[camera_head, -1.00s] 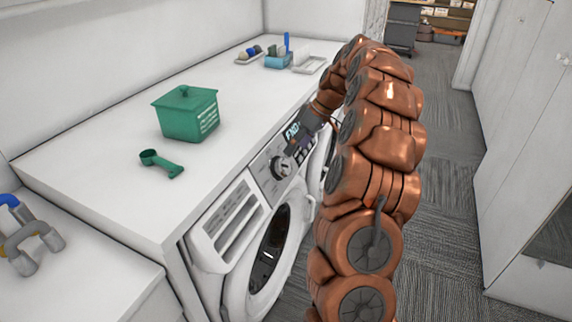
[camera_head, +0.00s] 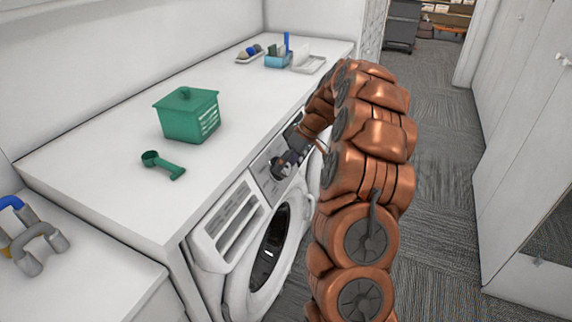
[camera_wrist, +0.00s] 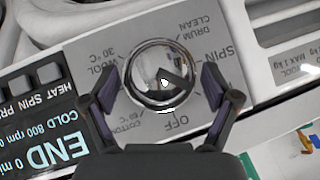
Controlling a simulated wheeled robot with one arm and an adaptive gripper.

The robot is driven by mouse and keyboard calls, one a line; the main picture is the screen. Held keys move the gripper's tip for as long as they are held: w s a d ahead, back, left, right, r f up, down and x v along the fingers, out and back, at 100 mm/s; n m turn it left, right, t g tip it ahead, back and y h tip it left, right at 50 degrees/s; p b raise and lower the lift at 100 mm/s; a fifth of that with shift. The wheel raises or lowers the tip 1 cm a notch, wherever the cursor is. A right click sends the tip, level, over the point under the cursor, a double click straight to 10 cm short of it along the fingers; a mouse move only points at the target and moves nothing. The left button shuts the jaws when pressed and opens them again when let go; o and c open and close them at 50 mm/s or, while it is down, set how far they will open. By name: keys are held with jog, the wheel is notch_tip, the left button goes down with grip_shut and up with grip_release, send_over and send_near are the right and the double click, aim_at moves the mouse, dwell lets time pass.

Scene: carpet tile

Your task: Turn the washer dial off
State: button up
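The washer dial (camera_wrist: 160,72) is a shiny round chrome knob on the grey control panel (camera_wrist: 90,45), seen large in the wrist view. Printed labels ring it, with OFF at its lower right in the picture. A small light mark shows near its middle; I cannot tell surely which label it points to. My gripper (camera_wrist: 163,88) is open, with one dark finger on each side of the dial. I cannot tell whether the fingers touch it. In the head view, my gripper (camera_head: 292,158) is at the panel of the washer (camera_head: 265,245) and partly hides the dial.
A display reading END (camera_wrist: 55,150) and several buttons sit beside the dial. On the white counter (camera_head: 90,165) above the washer are a green box (camera_head: 188,117) and a green scoop (camera_head: 163,165). Carpeted floor (camera_head: 435,180) is free at the right.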

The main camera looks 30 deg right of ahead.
jog(key=c, duration=1)
jog(key=shift+c, duration=0.2)
jog(key=shift+w+d+f+m+y+b, duration=0.1)
jog(key=shift+f+m+y+b, duration=0.1)
jog(key=shift+m+y+b, duration=0.35)
jog(key=shift+d+m+g+y+b, duration=0.1)
jog(key=shift+m+g+y+b, duration=0.2)
jog(key=shift+m+y+b, duration=0.45)
jog(key=shift+d+m+y+p, duration=0.1)
jog(key=shift+m+y+p, duration=0.4)
jog(key=shift+m+y, duration=1.1)
jog(key=shift+m, duration=0.3)
jog(key=o, duration=1.1)
